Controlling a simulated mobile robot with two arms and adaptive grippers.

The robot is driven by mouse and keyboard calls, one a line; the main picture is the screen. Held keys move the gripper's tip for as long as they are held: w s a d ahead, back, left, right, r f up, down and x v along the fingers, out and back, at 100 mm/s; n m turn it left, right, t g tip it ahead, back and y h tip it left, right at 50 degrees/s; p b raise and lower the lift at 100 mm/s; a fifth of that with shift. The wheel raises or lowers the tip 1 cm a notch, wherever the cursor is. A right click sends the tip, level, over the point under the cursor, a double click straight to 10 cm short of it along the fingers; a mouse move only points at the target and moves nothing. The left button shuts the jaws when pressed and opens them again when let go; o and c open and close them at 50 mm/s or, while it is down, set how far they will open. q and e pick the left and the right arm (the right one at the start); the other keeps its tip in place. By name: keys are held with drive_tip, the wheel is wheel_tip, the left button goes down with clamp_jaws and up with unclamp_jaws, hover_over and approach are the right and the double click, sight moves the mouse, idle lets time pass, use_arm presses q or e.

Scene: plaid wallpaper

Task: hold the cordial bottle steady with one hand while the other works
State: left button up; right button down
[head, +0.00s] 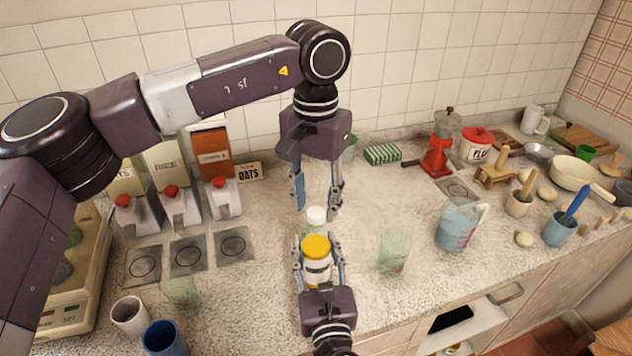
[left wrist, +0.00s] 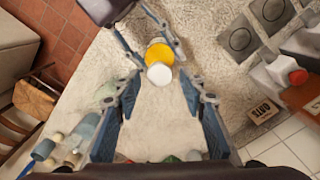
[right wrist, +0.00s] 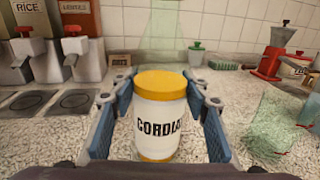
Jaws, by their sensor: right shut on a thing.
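The cordial bottle (head: 317,270) is a white jar with a yellow lid and a dark label. It stands upright on the counter, and its label shows in the right wrist view (right wrist: 160,127). My right gripper (head: 318,245) is shut on it, one finger on each side. My left gripper (head: 318,203) is open and empty, pointing down just behind the bottle. A round white cap (head: 316,214) shows below its fingers, also in the left wrist view (left wrist: 160,73). A pale green see-through shape (right wrist: 163,35) rises behind the bottle in the right wrist view.
Red-topped dispensers (head: 180,208) and the oats box (head: 250,172) are at left. Cups (head: 130,315) stand at front left. Bare counter lies between bottle and green glass.

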use_arm(q)
drive_tip(key=shift+f, duration=0.75)
